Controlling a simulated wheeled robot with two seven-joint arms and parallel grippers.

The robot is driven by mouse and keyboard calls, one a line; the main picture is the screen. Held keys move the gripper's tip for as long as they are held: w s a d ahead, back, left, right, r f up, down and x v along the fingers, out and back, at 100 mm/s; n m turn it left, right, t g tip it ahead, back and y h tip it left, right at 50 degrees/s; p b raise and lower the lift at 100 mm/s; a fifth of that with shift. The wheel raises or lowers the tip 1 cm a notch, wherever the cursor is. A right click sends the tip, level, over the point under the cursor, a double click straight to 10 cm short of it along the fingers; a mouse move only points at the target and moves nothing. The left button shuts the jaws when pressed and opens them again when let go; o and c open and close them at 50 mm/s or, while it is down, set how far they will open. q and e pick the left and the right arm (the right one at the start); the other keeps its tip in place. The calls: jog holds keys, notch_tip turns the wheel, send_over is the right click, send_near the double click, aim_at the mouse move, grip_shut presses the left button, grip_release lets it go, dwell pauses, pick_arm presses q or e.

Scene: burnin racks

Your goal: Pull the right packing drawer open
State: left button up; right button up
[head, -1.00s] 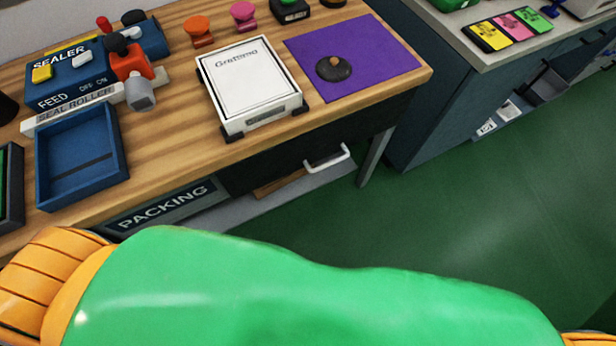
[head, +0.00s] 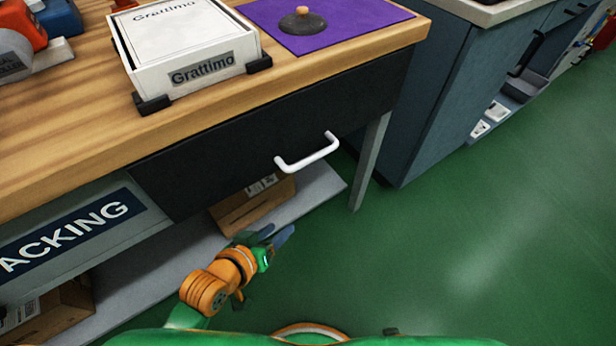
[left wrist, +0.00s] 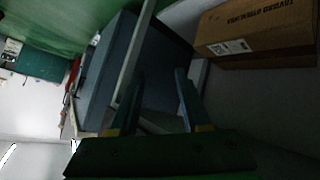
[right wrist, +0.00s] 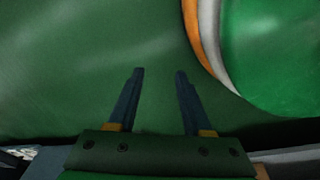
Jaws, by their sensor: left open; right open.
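The right packing drawer (head: 230,145) has a dark front under the wooden tabletop and looks shut. Its white bar handle (head: 308,154) is on the right part of the front. My left gripper (head: 280,236) is below the handle, in front of the lower shelf, apart from the drawer. In the left wrist view my left gripper (left wrist: 155,100) is open with nothing between its fingers. My right gripper (right wrist: 157,100) shows only in the right wrist view. It is open and empty over the green floor.
A Grattimo box (head: 190,55) and a purple mat (head: 345,22) lie on the tabletop. A cardboard box (head: 250,205) sits on the lower shelf (head: 305,205) below the drawer. A table leg (head: 370,160) stands to the right. Green floor (head: 440,250) is free at right.

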pick_arm(q)
jog(key=w+d+r+n+t+h, duration=0.2)
jog(key=w+d+r+t+h, duration=0.1)
jog(key=d+r, duration=0.15)
jog(key=n+t+h, duration=0.3)
jog(key=t, duration=0.1)
send_near(314, 156)
jog(key=f+x, duration=0.1)
jog(key=x, duration=0.2)
jog(key=b+x, duration=0.1)
jog(key=x, duration=0.6)
jog(key=shift+w+r, duration=0.1)
jog(key=shift+c, duration=0.3)
grip_shut()
